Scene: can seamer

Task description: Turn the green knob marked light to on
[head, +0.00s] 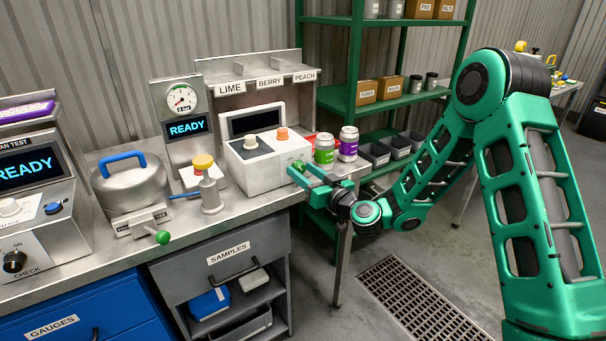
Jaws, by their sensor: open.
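My gripper (304,180) is green and open, at the front right of a white box (265,165) on the steel bench. Its fingers are beside the box's front right corner and hide part of it. I cannot tell whether they touch it. I can read no "light" mark. A green ball-shaped knob (163,237) sits on a short rod in front of a steel pot, well left of my gripper. I cannot tell whether it is the named knob; another could be hidden behind my gripper.
The white box has a pale knob (250,142) and an orange knob (282,133) on top. A green-labelled can (324,149) and a purple-labelled can (348,144) stand right of it. A green shelf (410,98) is behind.

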